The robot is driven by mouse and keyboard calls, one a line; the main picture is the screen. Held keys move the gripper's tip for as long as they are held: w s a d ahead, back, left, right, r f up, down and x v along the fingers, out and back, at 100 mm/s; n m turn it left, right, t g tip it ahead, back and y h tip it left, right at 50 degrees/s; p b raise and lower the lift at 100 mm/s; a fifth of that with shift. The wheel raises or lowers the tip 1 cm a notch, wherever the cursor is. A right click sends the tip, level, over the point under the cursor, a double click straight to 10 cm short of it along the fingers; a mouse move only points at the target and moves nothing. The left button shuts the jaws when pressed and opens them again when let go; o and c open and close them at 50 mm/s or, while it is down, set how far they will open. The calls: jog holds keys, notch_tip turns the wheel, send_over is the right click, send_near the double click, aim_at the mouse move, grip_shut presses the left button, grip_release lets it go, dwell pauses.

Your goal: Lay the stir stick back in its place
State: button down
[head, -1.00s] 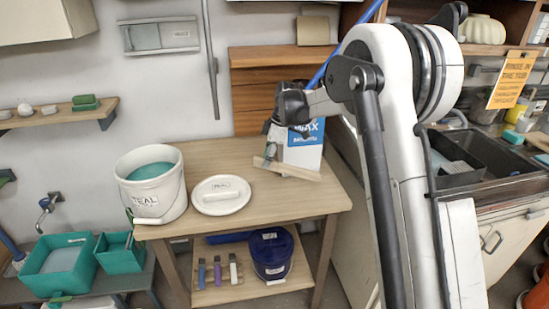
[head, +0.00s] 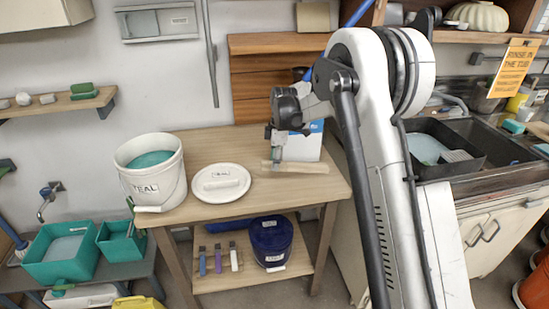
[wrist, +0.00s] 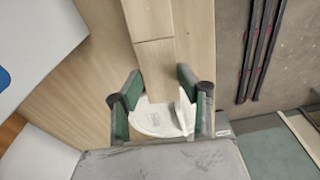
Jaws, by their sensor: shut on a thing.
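My gripper (head: 277,158) is shut on the stir stick (head: 305,168), a flat pale wooden bar, over the right part of the wooden table (head: 205,147). The stick lies roughly level, across the picture, in front of the white and blue box (head: 302,146). I cannot tell whether it touches the tabletop. In the wrist view the stick (wrist: 154,55) runs up from between the green fingertips (wrist: 160,80). The white lid (wrist: 150,122) shows below its near end.
A white bucket labelled TEAL (head: 150,190) stands at the table's left, with the round white lid (head: 220,186) beside it. A blue bucket (head: 271,240) and several small handled tools are on the lower shelf. A sink (head: 430,150) lies to the right.

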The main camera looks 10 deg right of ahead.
jog(key=shift+f+b, duration=1.65)
jog(key=shift+f, duration=0.9)
jog(key=c, duration=0.9)
grip_release()
jog(key=shift+c, duration=0.2)
jog(key=shift+d+r+p, duration=0.2)
jog(key=shift+r+p, duration=0.8)
jog(key=shift+r, duration=1.8)
jog(key=shift+d+r+p, duration=0.15)
jog(key=shift+r+p, duration=0.85)
jog(key=shift+r, duration=1.75)
jog(key=shift+s, duration=0.1)
